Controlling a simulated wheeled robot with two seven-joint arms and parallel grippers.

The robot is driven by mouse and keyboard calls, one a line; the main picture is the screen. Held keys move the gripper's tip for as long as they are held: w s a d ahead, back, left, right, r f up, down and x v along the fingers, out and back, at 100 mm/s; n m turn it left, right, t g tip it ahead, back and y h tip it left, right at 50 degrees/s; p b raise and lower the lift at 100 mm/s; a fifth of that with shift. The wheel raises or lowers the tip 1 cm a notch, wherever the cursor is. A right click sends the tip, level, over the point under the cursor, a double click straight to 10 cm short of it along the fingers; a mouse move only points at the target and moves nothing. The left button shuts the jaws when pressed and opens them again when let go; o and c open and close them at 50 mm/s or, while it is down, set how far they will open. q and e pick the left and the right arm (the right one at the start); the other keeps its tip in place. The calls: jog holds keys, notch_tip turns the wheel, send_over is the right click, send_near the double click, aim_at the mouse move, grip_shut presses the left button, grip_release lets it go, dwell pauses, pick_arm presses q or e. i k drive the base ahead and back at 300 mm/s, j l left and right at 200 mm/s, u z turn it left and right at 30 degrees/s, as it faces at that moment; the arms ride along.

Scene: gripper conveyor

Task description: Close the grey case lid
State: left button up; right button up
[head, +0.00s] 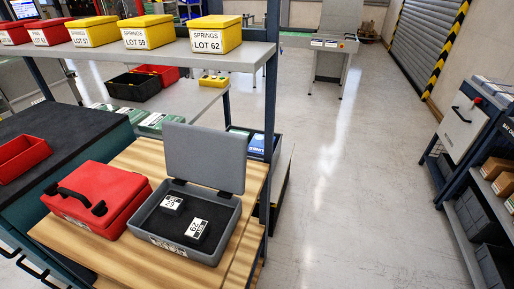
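The grey case (230,240) stands open on a wooden bench top. Its grey lid (205,155) is raised at the back edge and stands about upright. Inside, the case has a dark lining with two small light-coloured blocks (195,227) bearing dark printed labels, one at the back left and one nearer the middle. Neither of my grippers is in the head view, and nothing touches the lid.
A shut red case (97,197) with a black handle stands just left of the grey case. A shelf (150,57) with yellow boxes is behind. A blue post (270,100) rises behind the lid's right side.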

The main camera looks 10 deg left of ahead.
aim_at(206, 156)
jog(key=i+l+u, duration=0.55)
jog(key=u, duration=0.15)
jog(key=i+l+u, duration=0.15)
jog(key=l+u, duration=0.15)
jog(key=l, duration=0.25)
jog(key=i+l+u, duration=0.2)
jog(key=u, duration=0.25)
jog(key=i+l+u, duration=0.15)
jog(key=l+u, duration=0.3)
jog(key=i+l+u, duration=0.1)
jog(key=l+u, duration=1.25)
jog(key=k+l+u, duration=0.1)
jog(key=l+u, duration=0.2)
jog(key=u, duration=0.15)
